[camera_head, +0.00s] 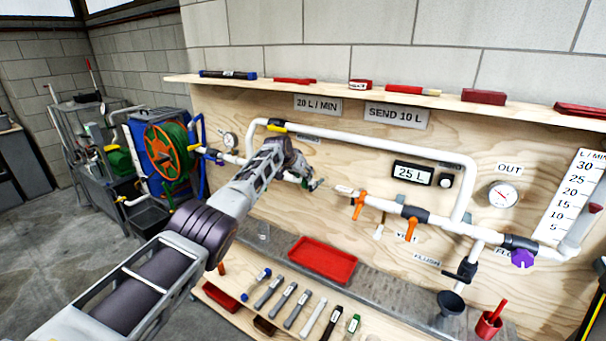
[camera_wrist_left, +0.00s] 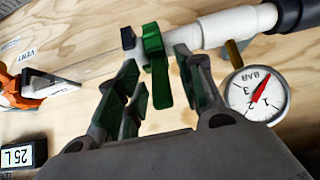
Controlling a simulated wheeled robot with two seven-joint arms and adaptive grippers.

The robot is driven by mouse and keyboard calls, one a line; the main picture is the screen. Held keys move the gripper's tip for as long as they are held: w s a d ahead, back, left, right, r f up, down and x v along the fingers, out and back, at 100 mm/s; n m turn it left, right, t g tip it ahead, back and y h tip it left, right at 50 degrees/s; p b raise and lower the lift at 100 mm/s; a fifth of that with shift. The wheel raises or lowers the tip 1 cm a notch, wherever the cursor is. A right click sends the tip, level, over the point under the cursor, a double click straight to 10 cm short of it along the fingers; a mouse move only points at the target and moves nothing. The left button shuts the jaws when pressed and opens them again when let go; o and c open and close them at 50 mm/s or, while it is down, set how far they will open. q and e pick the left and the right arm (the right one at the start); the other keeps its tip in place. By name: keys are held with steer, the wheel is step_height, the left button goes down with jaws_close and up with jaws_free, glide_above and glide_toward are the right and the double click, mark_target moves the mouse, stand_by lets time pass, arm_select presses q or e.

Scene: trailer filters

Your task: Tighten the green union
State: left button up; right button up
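The green union (camera_wrist_left: 154,52) shows in the left wrist view as a green collar with a tab, at the end of a white pipe (camera_wrist_left: 222,27) beside a small black piece (camera_wrist_left: 128,38). My left gripper (camera_wrist_left: 162,78) is open, with its dark green fingers on either side of the union's tab. I cannot tell whether a finger touches it. In the head view my left gripper (camera_head: 312,184) is at the plywood panel, at the left end of the lower white pipe run, and the union cannot be made out clearly there. My right gripper is not in view.
A pressure gauge (camera_wrist_left: 257,93) sits close beside the fingers. Orange valve handles (camera_head: 359,205), a display reading 25 L (camera_head: 412,173) and a purple knob (camera_head: 522,258) are further right. A red tray (camera_head: 322,260) lies on the ledge below. A hose reel (camera_head: 170,152) stands left.

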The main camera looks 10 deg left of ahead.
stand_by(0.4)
arm_select(q)
steer(key=shift+s+a+r, duration=0.15)
steer(key=shift+r, duration=0.1)
steer(key=v, duration=1.1)
steer(key=shift+s, duration=0.15)
stand_by(1.0)
stand_by(0.4)
